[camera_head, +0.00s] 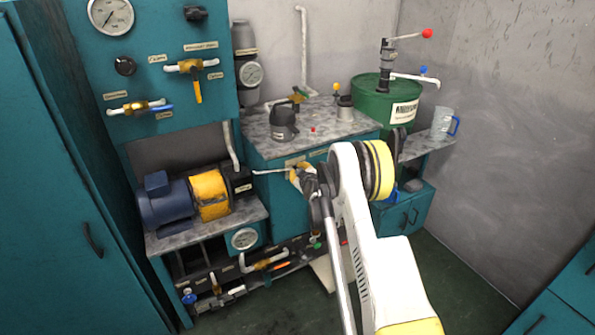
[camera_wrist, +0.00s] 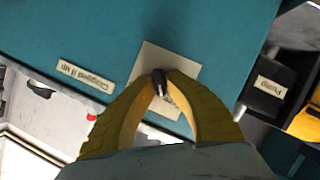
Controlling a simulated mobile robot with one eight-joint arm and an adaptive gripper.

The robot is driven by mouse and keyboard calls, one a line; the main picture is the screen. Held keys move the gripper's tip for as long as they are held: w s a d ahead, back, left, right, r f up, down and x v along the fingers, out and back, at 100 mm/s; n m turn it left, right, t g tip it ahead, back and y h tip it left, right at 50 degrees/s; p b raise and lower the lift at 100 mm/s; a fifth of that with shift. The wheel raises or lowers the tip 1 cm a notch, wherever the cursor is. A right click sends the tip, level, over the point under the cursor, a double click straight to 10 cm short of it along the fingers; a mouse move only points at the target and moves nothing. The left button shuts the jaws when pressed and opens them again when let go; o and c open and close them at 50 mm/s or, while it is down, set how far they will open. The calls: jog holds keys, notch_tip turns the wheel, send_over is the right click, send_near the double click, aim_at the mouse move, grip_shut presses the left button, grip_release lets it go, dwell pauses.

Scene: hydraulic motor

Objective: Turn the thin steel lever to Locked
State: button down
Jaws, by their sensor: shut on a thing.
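My gripper (camera_head: 294,174) is at the front of the teal cabinet under the grey worktop, its yellow fingers closed together there. In the wrist view the fingertips (camera_wrist: 161,87) meet around a small dark and metallic piece (camera_wrist: 159,78) in front of a pale plate (camera_wrist: 152,62) on the teal panel. This piece appears to be part of the thin steel lever. In the head view a thin pale rod (camera_head: 268,172) runs left from the fingertips, roughly level. The fingers hide the lever's pivot, and I cannot read a Locked mark.
A blue motor (camera_head: 165,205) with a yellow coupling (camera_head: 209,194) stands left of my gripper. A green drum (camera_head: 385,105) with a red-knobbed handle stands behind to the right. In the wrist view, a "Clogged" label (camera_wrist: 85,76) and a "Pump" label (camera_wrist: 268,89) flank the plate.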

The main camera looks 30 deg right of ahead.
jog(key=m+y, duration=0.2)
jog(key=m, duration=0.1)
jog(key=shift+d+r, duration=0.1)
jog(key=shift+d, duration=0.1)
jog(key=m+y, duration=0.2)
jog(key=shift+m, duration=0.4)
jog(key=m+y, duration=0.2)
jog(key=m, duration=0.1)
jog(key=shift+y, duration=0.3)
jog(key=shift+m+y, duration=0.4)
jog(key=shift+m, duration=0.5)
jog(key=c, duration=1.5)
grip_release()
jog(key=shift+w+a, duration=0.1)
jog(key=shift+a, duration=0.05)
jog(key=shift+f, duration=0.25)
